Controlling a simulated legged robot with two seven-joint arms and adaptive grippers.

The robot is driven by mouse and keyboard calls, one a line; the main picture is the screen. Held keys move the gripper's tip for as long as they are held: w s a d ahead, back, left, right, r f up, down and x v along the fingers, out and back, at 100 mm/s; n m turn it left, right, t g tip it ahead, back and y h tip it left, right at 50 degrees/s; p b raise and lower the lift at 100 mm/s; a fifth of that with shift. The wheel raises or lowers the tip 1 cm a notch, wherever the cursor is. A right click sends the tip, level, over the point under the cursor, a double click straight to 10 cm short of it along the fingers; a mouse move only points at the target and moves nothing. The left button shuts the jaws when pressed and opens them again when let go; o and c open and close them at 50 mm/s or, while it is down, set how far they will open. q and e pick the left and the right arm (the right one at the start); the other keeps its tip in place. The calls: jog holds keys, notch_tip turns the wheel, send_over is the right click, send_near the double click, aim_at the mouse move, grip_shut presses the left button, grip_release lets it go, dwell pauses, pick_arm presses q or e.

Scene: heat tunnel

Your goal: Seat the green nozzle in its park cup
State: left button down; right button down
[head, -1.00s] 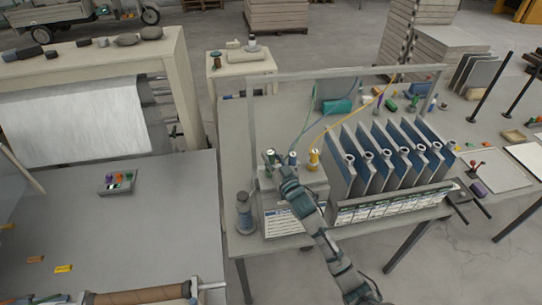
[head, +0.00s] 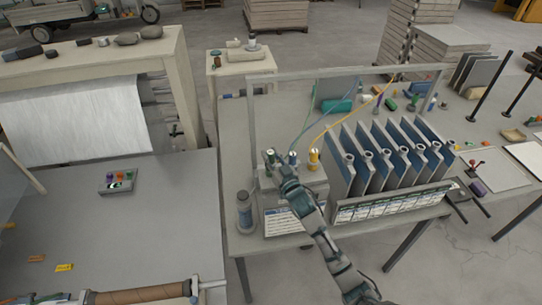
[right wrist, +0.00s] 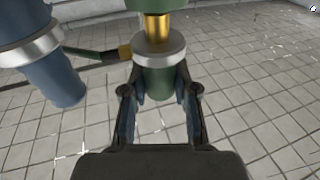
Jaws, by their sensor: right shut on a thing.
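The green nozzle (right wrist: 158,82) is between the fingers of my right gripper (right wrist: 160,95) in the right wrist view; it has a pale grey collar and a brass neck. In the head view my right gripper (head: 280,169) is at the grey park block (head: 313,180), and the green nozzle's top (head: 269,156) shows just beyond it. The blue nozzle (head: 292,158) and yellow nozzle (head: 314,157) stand upright to its right. The blue nozzle also shows in the right wrist view (right wrist: 52,78). The cup under the green nozzle is hidden, so I cannot tell how deep it sits. My left gripper is not in view.
A row of blue-grey panels (head: 371,170) stands right of the block. A grey bottle (head: 244,212) stands at its left. A metal frame (head: 253,130) rises behind, with green and yellow hoses hanging to the nozzles. The table left of the frame is clear.

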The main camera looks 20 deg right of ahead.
jog(key=shift+f, duration=0.3)
jog(key=shift+r, duration=0.1)
jog(key=shift+r+p, duration=0.25)
jog(key=shift+p, duration=0.05)
dwell(0.4)
jog(key=shift+w+p, duration=0.1)
jog(key=shift+p, duration=0.45)
dwell(1.2)
jog(key=shift+a+f, duration=0.1)
jog(key=shift+f, duration=0.2)
jog(key=shift+r, duration=0.25)
dwell(0.5)
